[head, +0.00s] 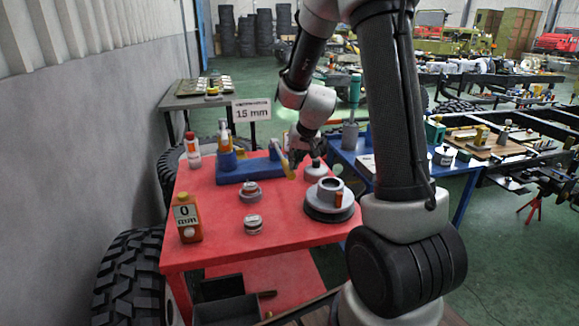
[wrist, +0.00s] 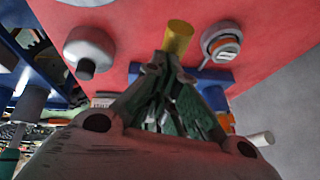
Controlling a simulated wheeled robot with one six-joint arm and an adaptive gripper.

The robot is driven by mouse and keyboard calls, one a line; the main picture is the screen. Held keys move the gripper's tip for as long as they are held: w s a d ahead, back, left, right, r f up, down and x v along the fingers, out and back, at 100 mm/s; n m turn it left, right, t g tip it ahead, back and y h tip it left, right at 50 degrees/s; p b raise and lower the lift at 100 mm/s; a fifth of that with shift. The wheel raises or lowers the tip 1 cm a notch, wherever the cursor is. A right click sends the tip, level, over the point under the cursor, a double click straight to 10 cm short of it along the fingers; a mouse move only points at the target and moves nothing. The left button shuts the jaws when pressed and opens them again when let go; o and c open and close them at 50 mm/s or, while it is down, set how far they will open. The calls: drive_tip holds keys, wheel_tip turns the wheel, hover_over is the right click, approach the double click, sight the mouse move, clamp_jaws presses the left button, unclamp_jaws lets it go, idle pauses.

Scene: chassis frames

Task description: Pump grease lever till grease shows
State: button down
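The grease pump has a blue base (head: 252,167) on the red table. Its lever shows a yellow grip (head: 288,168), tilted down toward the right. My gripper (head: 297,152) is right at this lever, coming from the upper right. In the wrist view my gripper's fingers (wrist: 169,72) are drawn close together and appear closed on the lever, with the yellow grip (wrist: 178,37) sticking out past the tips. The exact contact is hidden behind the fingers. I cannot make out any grease in either view.
On the red table (head: 200,250) stand an orange bottle marked 0 mm (head: 187,218), two small round parts (head: 253,224), a grey round housing (head: 330,198) and a white-grey bottle (head: 315,172). A 15 mm sign (head: 251,110) stands behind. A blue table (head: 455,178) is at right.

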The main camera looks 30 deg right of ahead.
drive_tip(key=s+r, duration=0.7)
drive_tip(key=s, duration=0.1)
drive_tip(key=shift+r, duration=0.3)
idle(0.6)
drive_tip(key=s+a+r+n, duration=0.1)
drive_tip(key=s+r, duration=0.2)
drive_tip(key=s, duration=0.5)
drive_tip(key=s+a+r+n+g, duration=0.1)
drive_tip(key=s+r, duration=0.2)
drive_tip(key=s, duration=0.5)
drive_tip(key=s+a+r+n, duration=0.1)
drive_tip(key=s+r, duration=0.2)
drive_tip(key=s, duration=0.4)
drive_tip(key=shift+s+r+h, duration=0.25)
drive_tip(key=shift+s+h, duration=0.05)
drive_tip(key=shift+s, duration=0.1)
